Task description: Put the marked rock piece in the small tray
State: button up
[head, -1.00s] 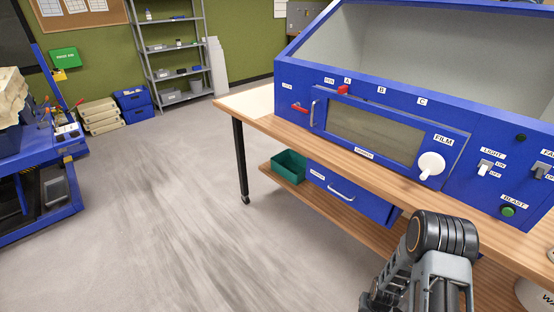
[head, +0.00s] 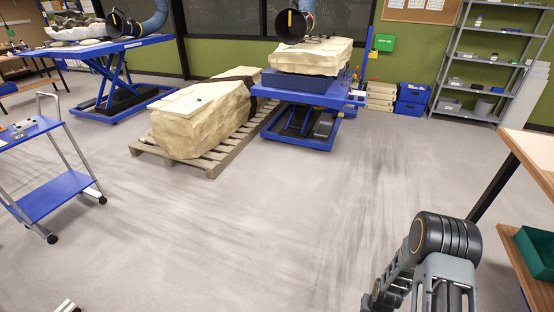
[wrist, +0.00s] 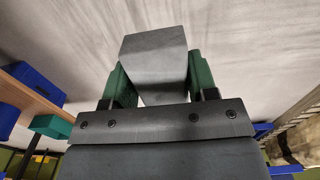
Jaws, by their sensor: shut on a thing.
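In the wrist view my gripper (wrist: 160,80) has its two green-padded fingers closed on the sides of a grey, block-shaped rock piece (wrist: 155,52). The piece sticks out past the fingertips, with open floor behind it. No mark shows on the faces I can see. In the head view only my arm links show, and the gripper and piece are hidden. I cannot make out the small tray for certain. Small items too small to identify lie on the blue cart (head: 62,200) at the left.
A pallet (head: 205,160) bears a large strapped pale block (head: 190,130). A blue lift table (head: 305,130) stands behind it, another (head: 100,50) at far left. A wooden bench (head: 530,150) with a green bin (head: 538,255) is close on the right. The middle floor is clear.

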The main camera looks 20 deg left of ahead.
aim_at(26, 126)
jog(key=u, duration=1.45)
jog(key=i, duration=3.2)
jog(key=u, duration=0.75)
jog(key=i, duration=2.15)
jog(key=u, duration=1.55)
jog(key=i, duration=0.8)
